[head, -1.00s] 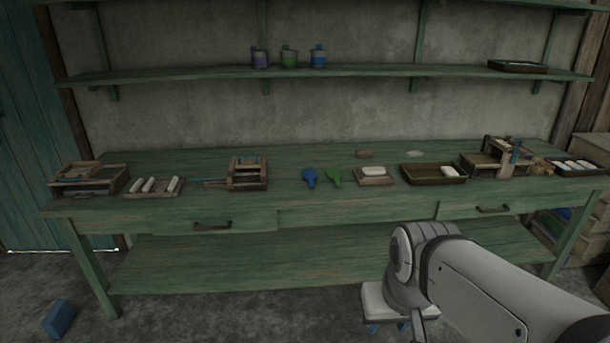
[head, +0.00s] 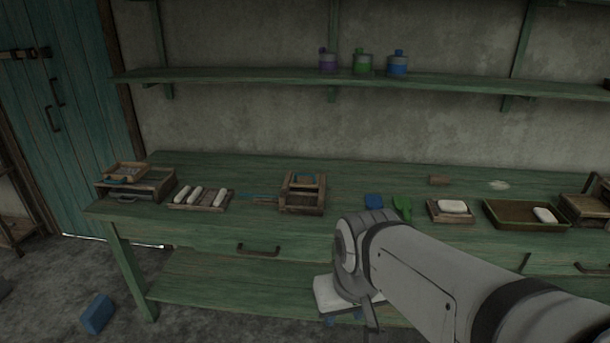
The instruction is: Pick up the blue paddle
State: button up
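The blue paddle (head: 374,201) lies on the green workbench (head: 240,232), near the middle of its top. Only its upper part shows; my arm hides the rest. A green paddle (head: 403,207) lies just right of it, also partly covered by my arm. My arm reaches in from the lower right, in front of the bench.
A wooden frame (head: 302,208) stands left of the paddles. A small tray with a white block (head: 451,206) and a longer dark tray (head: 500,217) lie to the right. A shelf (head: 300,83) with several bottles hangs above. A blue block (head: 97,314) lies on the floor.

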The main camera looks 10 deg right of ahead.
aim_at(372, 201)
jog(key=i, duration=1.3)
jog(key=z, duration=0.7)
jog(key=i, duration=0.4)
jog(key=z, duration=0.55)
